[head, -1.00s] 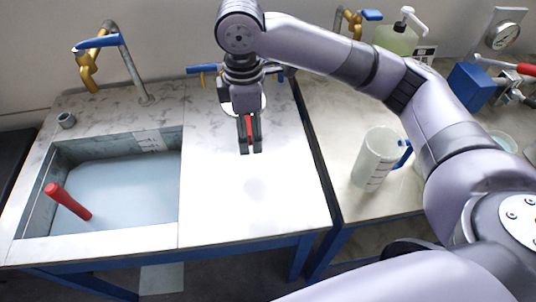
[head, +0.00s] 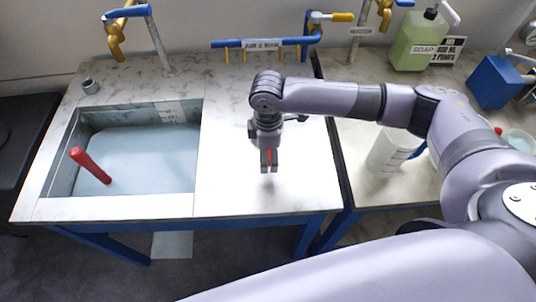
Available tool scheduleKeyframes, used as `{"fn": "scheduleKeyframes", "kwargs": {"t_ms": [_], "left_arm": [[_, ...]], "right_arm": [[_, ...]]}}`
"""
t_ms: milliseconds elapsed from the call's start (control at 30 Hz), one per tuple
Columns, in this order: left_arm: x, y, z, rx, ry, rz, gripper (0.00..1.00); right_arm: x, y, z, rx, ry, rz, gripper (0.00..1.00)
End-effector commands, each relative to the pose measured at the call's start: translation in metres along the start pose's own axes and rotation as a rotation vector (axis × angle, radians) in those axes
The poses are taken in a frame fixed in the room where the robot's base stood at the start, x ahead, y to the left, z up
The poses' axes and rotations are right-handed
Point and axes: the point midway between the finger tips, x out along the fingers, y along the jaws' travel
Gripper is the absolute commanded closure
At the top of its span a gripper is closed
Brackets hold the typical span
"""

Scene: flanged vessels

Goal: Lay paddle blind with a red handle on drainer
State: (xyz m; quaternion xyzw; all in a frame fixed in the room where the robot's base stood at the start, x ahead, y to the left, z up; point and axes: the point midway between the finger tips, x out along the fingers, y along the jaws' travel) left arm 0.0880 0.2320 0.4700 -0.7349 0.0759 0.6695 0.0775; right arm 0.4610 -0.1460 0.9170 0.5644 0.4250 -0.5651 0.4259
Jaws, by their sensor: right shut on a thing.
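My right gripper (head: 268,170) is over the drainer (head: 225,190), the pale marbled top right of the sink. It points down and is shut on a red handle (head: 269,156) showing between its fingers. The rest of this paddle blind is hidden behind the gripper and wrist. I cannot tell whether it touches the drainer. Another red handle (head: 90,165) stands tilted in the sink (head: 135,150), its lower end in the water. My left gripper is not in view.
A blue rail (head: 255,44) with yellow hooks runs behind the drainer. A measuring jug (head: 385,152) and soap bottle (head: 415,42) stand on the right counter. The drainer around the gripper is clear.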

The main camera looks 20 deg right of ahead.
Motion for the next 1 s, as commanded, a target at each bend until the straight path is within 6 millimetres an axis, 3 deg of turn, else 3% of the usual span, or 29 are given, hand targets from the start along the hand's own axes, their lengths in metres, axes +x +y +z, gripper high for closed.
{"fn": "scheduleKeyframes", "kwargs": {"t_ms": [167, 533, 567, 867, 1000], "left_arm": [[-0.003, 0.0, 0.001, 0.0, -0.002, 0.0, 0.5], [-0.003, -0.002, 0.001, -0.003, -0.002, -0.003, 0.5], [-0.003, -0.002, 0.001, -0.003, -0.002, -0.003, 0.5], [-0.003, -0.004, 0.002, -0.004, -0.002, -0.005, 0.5], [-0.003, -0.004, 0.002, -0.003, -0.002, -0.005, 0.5]], "right_arm": [[0.017, 0.001, -0.001, -0.002, 0.003, 0.003, 1.0], [0.021, 0.001, -0.001, -0.001, 0.003, 0.003, 1.0], [0.023, 0.0, 0.0, -0.001, 0.001, 0.0, 0.42], [0.022, 0.0, 0.0, -0.001, 0.001, 0.001, 0.22], [0.022, 0.0, 0.0, -0.001, 0.001, 0.001, 0.22]]}}
